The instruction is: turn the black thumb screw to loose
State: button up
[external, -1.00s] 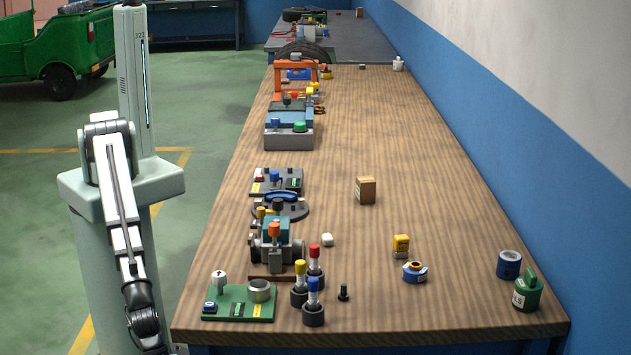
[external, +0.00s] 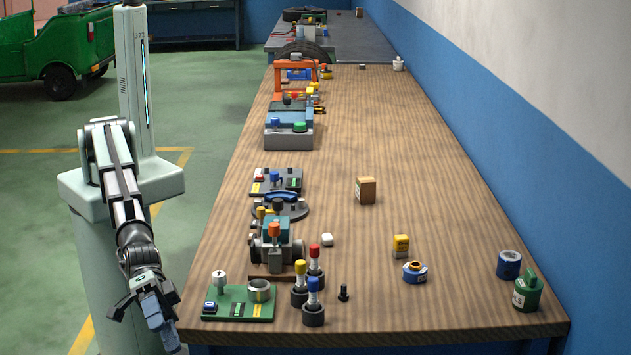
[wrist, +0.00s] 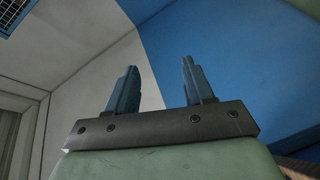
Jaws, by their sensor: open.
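My gripper (external: 157,312) hangs off the near left corner of the bench in the external view, left of the green board. In the wrist view its two blue fingers (wrist: 160,78) stand apart with nothing between them. A small black screw-like piece (external: 343,292) stands on the bench right of the blue-topped post. A black knob (external: 278,204) also shows on the round grey fixture. I cannot tell which of these is the thumb screw, or whether it is tight or loose. My gripper is well apart from both.
The green board (external: 238,303) with a white knob and metal ring is nearest my gripper. Posts with yellow, red and blue tops (external: 313,300) stand beside it. More fixtures line the left edge.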

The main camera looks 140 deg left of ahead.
jog(key=w+a+r+m+y, duration=0.1)
jog(key=w+a+r, duration=0.2)
jog(key=a+r, duration=0.4)
jog(key=s+a+r+m+g+y, duration=0.1)
jog(key=s+a+m+g+y, duration=0.15)
jog(key=a, duration=0.55)
jog(key=s+a+m+g+y, duration=0.1)
jog(key=a+m+g, duration=0.2)
jog(key=a, duration=0.5)
notch_tip(320, 180, up, 8)
jog(key=m+g+y, duration=0.2)
jog(key=m+g, duration=0.7)
jog(key=g, duration=0.1)
send_over(278, 200)
jog(key=shift+h, duration=0.25)
notch_tip(278, 200, down, 13)
jog(key=shift+s+r, duration=0.1)
jog(key=shift+r, duration=0.05)
grip_shut()
